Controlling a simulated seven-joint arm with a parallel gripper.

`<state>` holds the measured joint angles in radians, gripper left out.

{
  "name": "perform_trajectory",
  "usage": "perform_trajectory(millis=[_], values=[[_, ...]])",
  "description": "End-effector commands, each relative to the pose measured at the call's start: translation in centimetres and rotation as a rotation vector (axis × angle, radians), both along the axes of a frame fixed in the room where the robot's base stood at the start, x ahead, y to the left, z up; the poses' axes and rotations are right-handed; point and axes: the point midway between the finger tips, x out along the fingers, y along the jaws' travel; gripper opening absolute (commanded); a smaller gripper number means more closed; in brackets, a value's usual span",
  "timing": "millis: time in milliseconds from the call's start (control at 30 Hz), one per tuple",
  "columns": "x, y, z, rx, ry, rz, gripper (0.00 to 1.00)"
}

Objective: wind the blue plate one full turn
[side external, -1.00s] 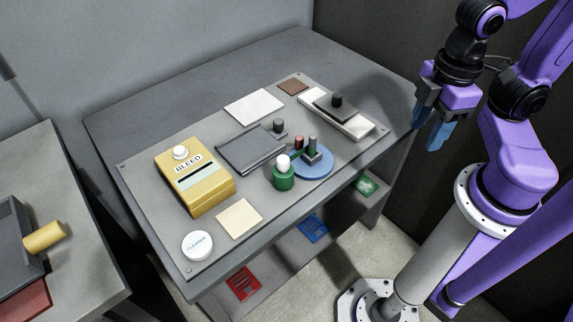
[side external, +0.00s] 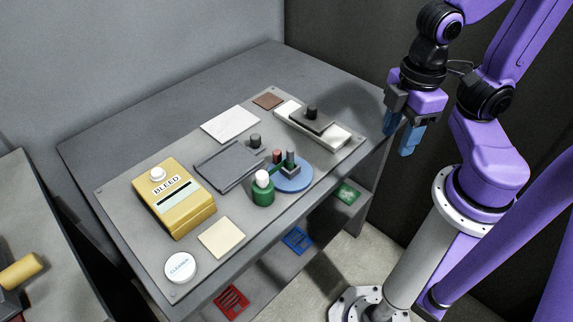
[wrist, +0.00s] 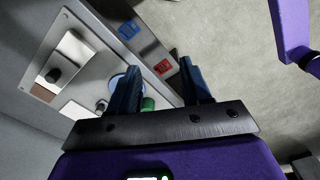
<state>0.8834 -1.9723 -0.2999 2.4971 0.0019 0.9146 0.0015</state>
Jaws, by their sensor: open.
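The blue plate (side external: 294,184) is a round disc lying flat on the grey work panel, near its right front edge. A dark block with an upright grey post (side external: 290,161) stands on it. My gripper (side external: 398,144) is open and empty, in the air to the right of the table and apart from the plate. In the wrist view my gripper (wrist: 158,66) shows two spread blue fingers. The plate (wrist: 117,82) is partly hidden behind the left finger there.
A green bottle with a white top (side external: 263,190) stands close to the plate's left. A red-topped peg (side external: 277,156) is behind. A yellow BLEED box (side external: 175,205), a dark tray (side external: 228,167) and a white lidded block (side external: 335,135) share the panel. The air between gripper and table looks clear.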

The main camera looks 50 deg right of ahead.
Motion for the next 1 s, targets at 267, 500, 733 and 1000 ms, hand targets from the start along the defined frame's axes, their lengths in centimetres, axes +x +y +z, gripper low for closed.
perform_trajectory(millis=[267,500,733,1000], values=[[4.5,2.1,0.4,-0.005,0.004,-0.128,0.48],[9.1,4.2,0.8,-0.008,0.005,-0.266,0.48],[13.2,5.9,1.0,-0.012,0.009,-0.399,0.48],[17.5,7.3,1.1,-0.015,0.014,-0.556,0.48]])
